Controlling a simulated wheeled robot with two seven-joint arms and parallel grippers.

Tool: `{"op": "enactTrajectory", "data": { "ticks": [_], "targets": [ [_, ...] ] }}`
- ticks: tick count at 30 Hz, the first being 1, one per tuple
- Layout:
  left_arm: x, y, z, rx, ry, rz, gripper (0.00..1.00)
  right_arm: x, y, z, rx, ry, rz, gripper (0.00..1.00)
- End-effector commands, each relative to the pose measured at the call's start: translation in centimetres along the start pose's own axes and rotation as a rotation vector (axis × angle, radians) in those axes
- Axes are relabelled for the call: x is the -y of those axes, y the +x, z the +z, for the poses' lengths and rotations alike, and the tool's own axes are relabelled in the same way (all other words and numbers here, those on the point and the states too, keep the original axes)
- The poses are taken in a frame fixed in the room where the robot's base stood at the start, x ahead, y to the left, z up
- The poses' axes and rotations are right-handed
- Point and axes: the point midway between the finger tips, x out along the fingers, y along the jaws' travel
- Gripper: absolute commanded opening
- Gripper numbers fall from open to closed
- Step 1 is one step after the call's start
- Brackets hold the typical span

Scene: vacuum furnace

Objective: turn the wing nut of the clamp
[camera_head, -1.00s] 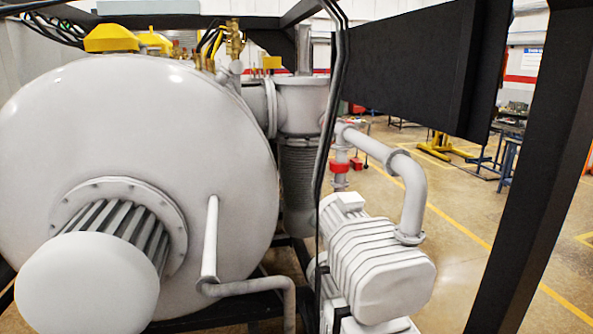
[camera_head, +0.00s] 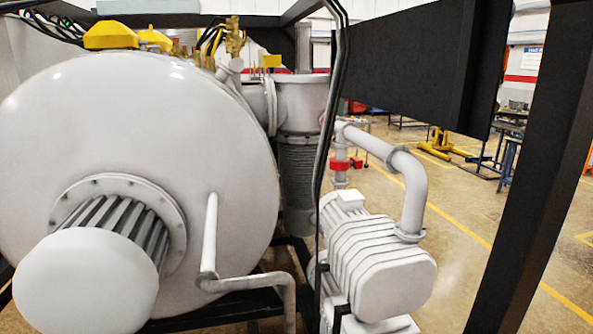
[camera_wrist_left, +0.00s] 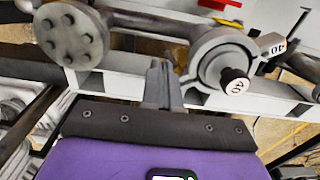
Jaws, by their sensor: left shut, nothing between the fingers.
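In the left wrist view, my left gripper (camera_wrist_left: 163,84) reaches up from the bottom edge, its two grey fingers closed together with nothing between them. To the right of the fingertips is a grey round pipe fitting with a ring around it (camera_wrist_left: 203,57), which may be the clamp. I cannot clearly make out a wing nut. The fingertips look apart from the fitting, though depth is hard to judge. Neither gripper shows in the head view.
A bolted flange (camera_wrist_left: 70,35) and a light frame rail (camera_wrist_left: 115,84) lie close to the fingers. In the head view are the large vessel (camera_head: 130,130), a pump (camera_head: 375,262), a pipe with a red band (camera_head: 340,166) and a dark post (camera_head: 535,170). Open floor lies to the right.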

Motion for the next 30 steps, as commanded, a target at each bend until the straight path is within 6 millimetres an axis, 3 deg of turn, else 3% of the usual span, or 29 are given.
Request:
{"op": "enactTrajectory", "data": {
  "ticks": [8,30],
  "targets": [
    [0.0,-0.8,0.0,0.000,0.000,0.000,0.00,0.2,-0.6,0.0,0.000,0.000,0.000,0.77],
    [0.0,-6.8,0.0,0.000,0.000,0.000,0.00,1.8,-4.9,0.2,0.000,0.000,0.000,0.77]
  ]
}}
